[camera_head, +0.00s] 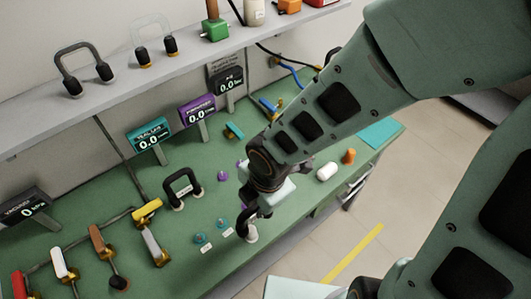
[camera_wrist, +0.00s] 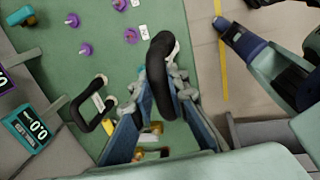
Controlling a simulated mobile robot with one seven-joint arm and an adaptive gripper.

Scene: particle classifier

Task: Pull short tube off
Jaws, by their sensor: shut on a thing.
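A short black curved tube (camera_wrist: 160,75) is between the fingers of my gripper (camera_wrist: 168,95) in the wrist view. The fingers are shut on it, and its bend stands out beyond them. Brass-coloured fittings (camera_wrist: 150,130) show between the fingers. In the head view my gripper (camera_head: 252,205) is low over the front of the green bench, with a pale tube end (camera_head: 251,233) below it. I cannot tell whether that end is on a port or clear of it. A second black U-shaped tube (camera_head: 182,188) stands on the bench to the left; it also shows in the wrist view (camera_wrist: 90,104).
Teal ports (camera_head: 200,238) and purple ports (camera_head: 222,176) lie near on the green bench (camera_head: 150,275). Coloured valve handles (camera_head: 103,242) are at left. Displays (camera_head: 150,136) stand behind. A shelf (camera_head: 185,62) above holds more tubes. Floor lies beyond the bench's right edge.

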